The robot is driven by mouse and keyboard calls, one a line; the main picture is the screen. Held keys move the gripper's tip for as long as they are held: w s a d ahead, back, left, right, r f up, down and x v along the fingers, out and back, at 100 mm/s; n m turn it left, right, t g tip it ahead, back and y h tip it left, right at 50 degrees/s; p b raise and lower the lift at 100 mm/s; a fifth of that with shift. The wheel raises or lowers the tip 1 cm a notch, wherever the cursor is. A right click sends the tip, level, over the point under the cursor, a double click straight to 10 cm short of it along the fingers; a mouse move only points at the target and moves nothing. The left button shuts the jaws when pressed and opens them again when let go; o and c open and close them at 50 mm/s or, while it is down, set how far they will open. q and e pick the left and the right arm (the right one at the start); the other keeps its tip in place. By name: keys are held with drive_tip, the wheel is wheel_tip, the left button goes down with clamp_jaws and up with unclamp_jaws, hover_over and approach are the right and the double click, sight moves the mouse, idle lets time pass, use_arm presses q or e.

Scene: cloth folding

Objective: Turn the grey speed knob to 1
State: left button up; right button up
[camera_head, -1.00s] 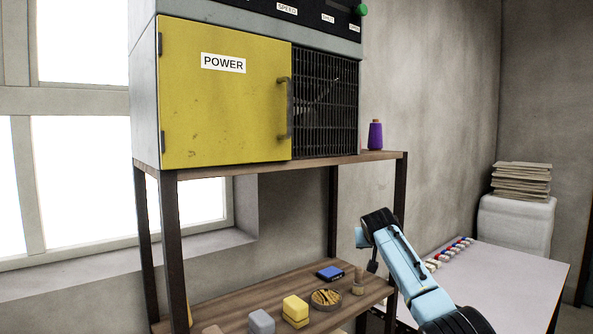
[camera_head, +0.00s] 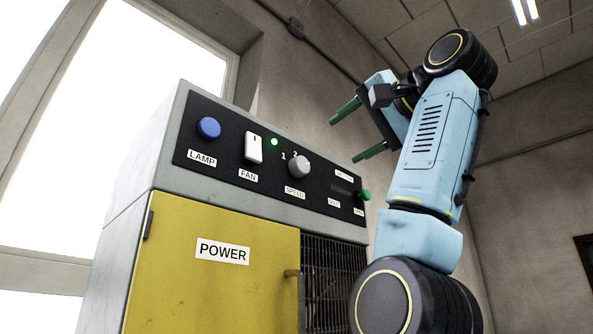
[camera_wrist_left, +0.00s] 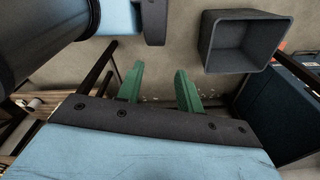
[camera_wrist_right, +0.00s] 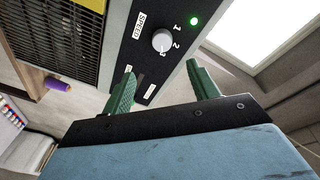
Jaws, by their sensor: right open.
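The grey speed knob (camera_head: 299,167) sits on the black control panel of the machine, above the SPEED label, with the numbers 1, 2 and 3 around it. In the right wrist view the knob (camera_wrist_right: 162,40) shows beyond the fingertips; its pointer setting is too small to tell surely. My right gripper (camera_head: 345,133) is open and empty, raised to the right of the panel and apart from the knob. Its green fingers also show in the right wrist view (camera_wrist_right: 160,82). My left gripper (camera_wrist_left: 159,84) has its green fingers apart, with nothing between them, pointing at the floor.
The panel also has a blue lamp knob (camera_head: 209,128), a white fan switch (camera_head: 254,149), a lit green light (camera_head: 274,142) and a green button (camera_head: 365,195). Below is the yellow POWER door (camera_head: 205,285). A grey bin (camera_wrist_left: 245,42) stands on the floor.

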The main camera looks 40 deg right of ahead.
sight(303, 164)
drive_tip(key=w+p, duration=0.2)
drive_tip(key=w, duration=0.3)
drive_tip(key=w+p, duration=0.3)
drive_tip(key=w, duration=0.3)
drive_tip(key=shift+w+d+r, duration=0.2)
drive_tip(key=shift+w, duration=0.1)
use_arm(q)
drive_tip(key=shift+s+r+p, duration=0.1)
drive_tip(key=shift+s+r, duration=0.1)
drive_tip(key=shift+r, duration=0.75)
drive_tip(key=shift+s+r+p, duration=0.1)
drive_tip(key=shift+s+r, duration=0.05)
drive_tip(key=shift+r, duration=0.75)
drive_tip(key=shift+s+r+p, duration=0.1)
drive_tip(key=shift+s+r, duration=0.1)
drive_tip(key=shift+r, duration=0.75)
use_arm(e)
drive_tip(key=shift+w+f, duration=0.1)
drive_tip(key=shift+w, duration=0.5)
drive_tip(key=c, duration=1)
